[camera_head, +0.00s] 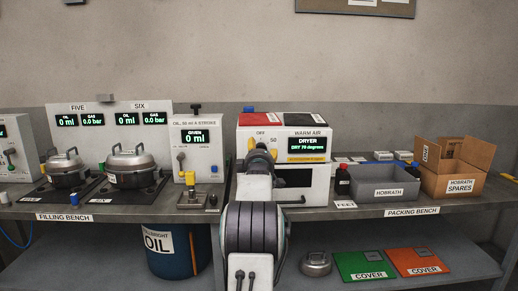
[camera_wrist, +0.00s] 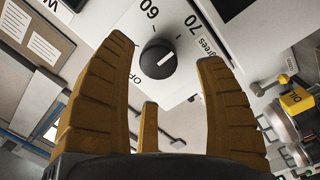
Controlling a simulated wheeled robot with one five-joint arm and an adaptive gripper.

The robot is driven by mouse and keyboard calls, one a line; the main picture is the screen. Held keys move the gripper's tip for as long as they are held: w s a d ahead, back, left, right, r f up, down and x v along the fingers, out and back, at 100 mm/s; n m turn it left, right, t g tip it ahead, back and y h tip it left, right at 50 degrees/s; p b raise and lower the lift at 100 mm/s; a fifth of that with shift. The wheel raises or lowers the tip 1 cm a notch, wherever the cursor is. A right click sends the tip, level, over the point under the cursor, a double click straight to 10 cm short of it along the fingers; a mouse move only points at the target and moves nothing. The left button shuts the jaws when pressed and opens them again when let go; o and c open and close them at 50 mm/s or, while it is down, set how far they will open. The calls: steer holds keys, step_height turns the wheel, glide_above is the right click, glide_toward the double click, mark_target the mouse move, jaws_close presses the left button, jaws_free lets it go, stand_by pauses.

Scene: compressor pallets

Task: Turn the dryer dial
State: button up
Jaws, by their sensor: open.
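The dryer (camera_head: 308,172) is a white box on the bench, and its green display (camera_head: 307,148) reads "DRY 70 degrees". My arm stands in front of its left side and hides the dial in the head view. In the wrist view the black round dial (camera_wrist: 158,58) sits on the white panel between the marks 60, 70 and OFF. A short white line shows on the dial's face. My gripper (camera_wrist: 163,68) is open, its yellow-brown fingers spread around the dial in the picture and apart from it. It also shows in the head view (camera_head: 258,150), in front of the dryer.
Left of the dryer stand an oil stroke unit (camera_head: 198,150) and two metal pots (camera_head: 130,165). To the right are a black-and-red bottle (camera_head: 342,181), a grey bin (camera_head: 384,187) and an open cardboard box (camera_head: 455,179). An oil drum (camera_head: 172,255) and covers (camera_head: 364,264) are below.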

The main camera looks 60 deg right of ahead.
steer(key=shift+p+x, duration=0.6)
steer(key=shift+x, duration=1.35)
steer(key=shift+c, duration=0.2)
steer(key=c, duration=1.2)
